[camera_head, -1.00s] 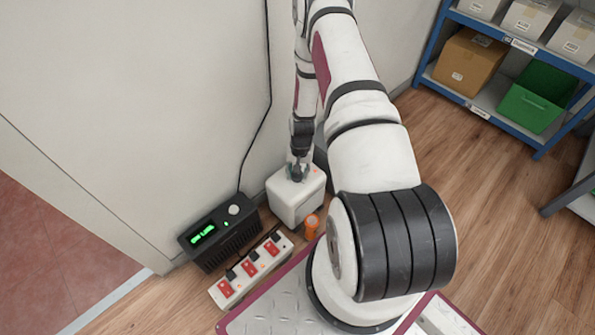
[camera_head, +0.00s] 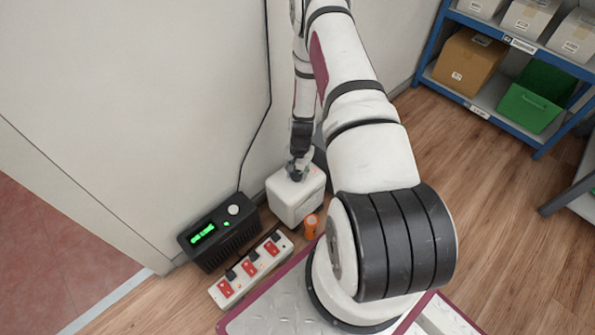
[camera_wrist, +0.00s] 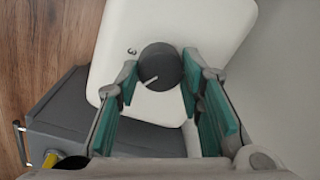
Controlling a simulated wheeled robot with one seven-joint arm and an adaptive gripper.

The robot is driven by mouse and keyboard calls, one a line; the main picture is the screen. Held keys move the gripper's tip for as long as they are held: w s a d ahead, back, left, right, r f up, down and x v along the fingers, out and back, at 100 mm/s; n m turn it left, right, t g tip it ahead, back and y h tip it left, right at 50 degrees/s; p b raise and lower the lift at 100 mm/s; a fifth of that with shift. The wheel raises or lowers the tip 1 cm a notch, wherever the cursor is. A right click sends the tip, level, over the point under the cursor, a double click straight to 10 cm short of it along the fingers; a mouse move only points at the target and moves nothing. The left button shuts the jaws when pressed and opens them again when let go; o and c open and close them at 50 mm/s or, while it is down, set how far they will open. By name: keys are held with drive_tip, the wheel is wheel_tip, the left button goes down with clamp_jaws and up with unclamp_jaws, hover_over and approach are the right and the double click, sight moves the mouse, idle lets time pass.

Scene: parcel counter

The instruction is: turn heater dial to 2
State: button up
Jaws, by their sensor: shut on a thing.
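The heater (camera_head: 296,203) is a white rounded box on the floor by the wall. In the wrist view its white top (camera_wrist: 215,35) carries a round dark grey dial (camera_wrist: 165,64) with a white pointer line. The pointer aims to the lower left. A printed 3 shows just left of the dial; other marks are hidden or out of view. My gripper (camera_wrist: 160,82) is shut on the dial, with a teal pad on each side. In the head view my gripper (camera_head: 297,172) is on the heater's top and hides the dial.
A black box (camera_head: 220,235) with a green display and a power strip (camera_head: 251,270) with red switches lie left of the heater. An orange cylinder (camera_head: 311,226) stands close in front of it. A blue shelf (camera_head: 490,107) with boxes stands at the right.

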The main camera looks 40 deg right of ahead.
sight(299, 174)
drive_tip(key=o, duration=1.2)
drive_tip(key=shift+c, duration=0.2)
wheel_tip(299, 174, up, 12)
drive_tip(key=shift+s+d, duration=0.2)
drive_tip(key=shift+s, duration=0.15)
